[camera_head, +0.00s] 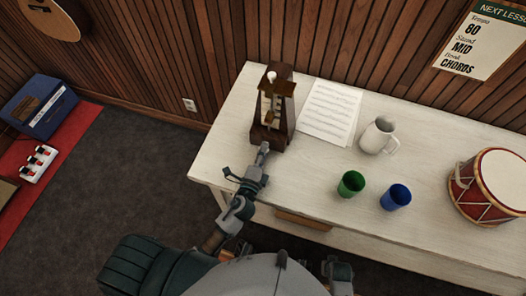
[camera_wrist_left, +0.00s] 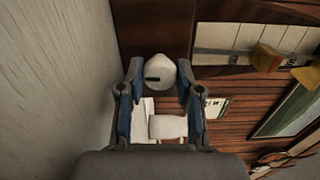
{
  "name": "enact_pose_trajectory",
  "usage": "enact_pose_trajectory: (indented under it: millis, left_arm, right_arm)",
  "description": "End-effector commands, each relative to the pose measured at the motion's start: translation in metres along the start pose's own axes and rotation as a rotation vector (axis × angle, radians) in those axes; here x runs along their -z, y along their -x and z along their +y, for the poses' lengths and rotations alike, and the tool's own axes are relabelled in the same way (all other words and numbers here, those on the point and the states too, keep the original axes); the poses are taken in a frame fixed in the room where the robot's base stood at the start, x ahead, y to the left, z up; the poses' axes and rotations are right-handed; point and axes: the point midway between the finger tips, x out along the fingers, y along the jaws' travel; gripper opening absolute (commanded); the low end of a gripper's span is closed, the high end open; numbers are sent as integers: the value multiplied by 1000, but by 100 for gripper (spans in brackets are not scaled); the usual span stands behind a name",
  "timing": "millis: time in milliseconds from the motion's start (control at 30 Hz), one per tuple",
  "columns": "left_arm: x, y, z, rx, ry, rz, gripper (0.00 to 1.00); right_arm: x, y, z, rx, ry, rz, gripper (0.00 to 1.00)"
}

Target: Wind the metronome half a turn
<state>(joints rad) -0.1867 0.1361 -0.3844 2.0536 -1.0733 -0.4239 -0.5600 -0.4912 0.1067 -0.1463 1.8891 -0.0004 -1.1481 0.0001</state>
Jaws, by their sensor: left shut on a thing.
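The dark wooden metronome (camera_head: 283,109) stands upright near the table's left end, its pale scale and brass weight facing me. My left gripper (camera_head: 264,148) reaches up to its lower front. In the left wrist view, the metronome's dark body (camera_wrist_left: 148,22) fills the top. A pale round knob (camera_wrist_left: 160,72) with a dark slot sits between the fingertips of my left gripper (camera_wrist_left: 159,80), which is shut on it. The finger contact is partly hidden in the head view.
The white table (camera_head: 225,155) also holds a music sheet (camera_head: 331,110), a white mug (camera_head: 378,136), a green cup (camera_head: 351,184), a blue cup (camera_head: 395,197) and a red drum (camera_head: 490,185). The wooden wall (camera_head: 330,45) stands close behind. The table's left front corner is clear.

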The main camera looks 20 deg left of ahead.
Motion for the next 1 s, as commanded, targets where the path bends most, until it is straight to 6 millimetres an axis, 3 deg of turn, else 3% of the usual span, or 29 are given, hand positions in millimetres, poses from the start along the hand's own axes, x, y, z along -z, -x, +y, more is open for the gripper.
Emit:
enact_pose_trajectory:
  millis: [300,333,367,733,867,1000]
  left_arm:
    - [0,1,4,-7,54,-2,0]
    - [0,1,4,-7,54,-2,39]
    - [0,1,4,-7,54,-2,45]
    - [0,7,2,-4,55,-1,45]
    - [0,28,3,-7,56,-3,45]
    - [0,62,4,-11,58,-4,45]
  right_arm:
    - [2,2,0,0,0,5,0]
    - [3,2,0,0,0,5,0]
    - [3,3,0,0,0,6,0]
    - [0,1,2,-2,-1,-2,0]
    - [0,2,1,-2,-1,-1,0]
    - [0,2,1,-1,-1,0,0]
